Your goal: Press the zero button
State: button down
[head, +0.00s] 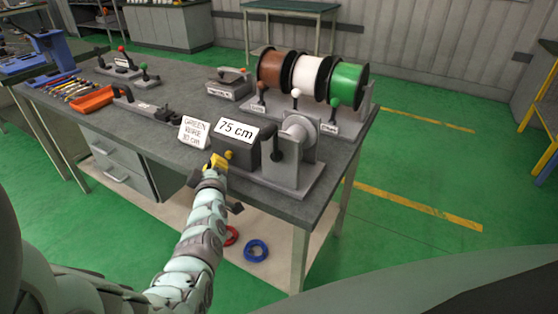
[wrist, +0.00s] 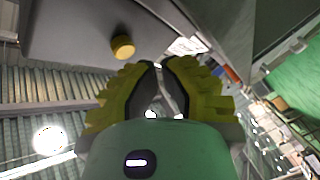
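The measuring device (head: 243,148) is a dark box with a white display reading "75 cm". It stands near the front edge of the workbench. A round yellow button (head: 229,154) sits on its front; it also shows in the wrist view (wrist: 123,46), up and left of my fingertips. My gripper (head: 217,160) has yellow fingers and is just left of the button in the head view. In the wrist view my gripper (wrist: 158,66) has its fingertips together with nothing held. A visible gap separates the fingers from the button in that view.
A card (head: 194,132) reading "GREEN WIRE" stands left of the device. A grey winder (head: 296,160) stands to its right, with brown, white and green spools (head: 347,84) behind. Tools and an orange tray (head: 92,101) lie further left. Blue (head: 256,250) and red rings lie below.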

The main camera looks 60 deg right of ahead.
jog(key=shift+w+d+f, duration=0.1)
jog(key=shift+d, duration=0.1)
dwell(1.5)
jog(key=shift+d, duration=0.3)
jog(key=shift+d+b, duration=0.4)
jog(key=shift+b, duration=0.05)
dwell(0.6)
dwell(0.4)
jog(key=shift+a, duration=0.85)
